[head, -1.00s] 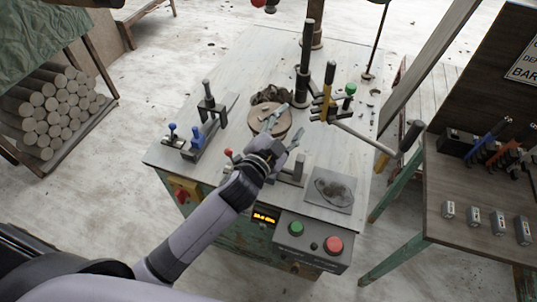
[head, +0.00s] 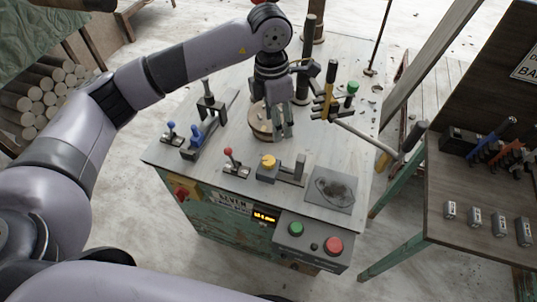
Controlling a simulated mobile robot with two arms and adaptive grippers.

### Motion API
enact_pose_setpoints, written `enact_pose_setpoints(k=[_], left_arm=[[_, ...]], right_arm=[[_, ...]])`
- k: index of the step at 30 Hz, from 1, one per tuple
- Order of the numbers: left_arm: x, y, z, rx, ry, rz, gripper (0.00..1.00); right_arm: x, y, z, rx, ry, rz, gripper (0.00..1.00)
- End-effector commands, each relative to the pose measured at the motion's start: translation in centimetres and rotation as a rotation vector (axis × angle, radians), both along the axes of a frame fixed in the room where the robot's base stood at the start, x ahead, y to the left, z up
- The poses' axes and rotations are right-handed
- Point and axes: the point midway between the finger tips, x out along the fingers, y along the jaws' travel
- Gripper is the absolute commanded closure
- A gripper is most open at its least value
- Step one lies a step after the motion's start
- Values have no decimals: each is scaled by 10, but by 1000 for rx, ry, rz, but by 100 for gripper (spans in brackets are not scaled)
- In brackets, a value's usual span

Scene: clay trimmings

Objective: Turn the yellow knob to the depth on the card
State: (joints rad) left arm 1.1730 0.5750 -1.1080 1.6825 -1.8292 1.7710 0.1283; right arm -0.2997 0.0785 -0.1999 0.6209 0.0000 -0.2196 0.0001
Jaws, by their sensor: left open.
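The yellow knob (head: 268,161) sits on a small blue-grey block on the machine's pale top, in front of the round wooden disc (head: 258,122). My left gripper (head: 282,133) is open and points down over the disc's right side, behind the knob and apart from it. I cannot tell whether its fingers touch the disc. An amber display (head: 264,217) is lit on the machine's front; its digits are too small to read surely. A white sign (head: 527,62) at the upper right is cut off by the frame; I cannot tell if it is the card. My right gripper is not in view.
A red-knobbed lever (head: 229,153) stands left of the yellow knob, with blue-handled levers (head: 194,137) farther left. A dark-stained plate (head: 331,190) lies to the right. Green (head: 296,229) and red (head: 333,244) buttons are on the front box. A post and handles stand behind.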

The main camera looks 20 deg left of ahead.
Motion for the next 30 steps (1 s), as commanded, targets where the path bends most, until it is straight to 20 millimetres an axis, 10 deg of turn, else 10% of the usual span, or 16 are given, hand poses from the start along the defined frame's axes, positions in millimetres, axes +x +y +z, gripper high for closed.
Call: enact_pose_setpoints(k=[8,30], left_arm=[[5,21,-10,87,-8,18,48],[4,19,-154,82,-9,16,48]], right_arm=[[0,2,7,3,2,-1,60],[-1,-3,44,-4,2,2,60]])
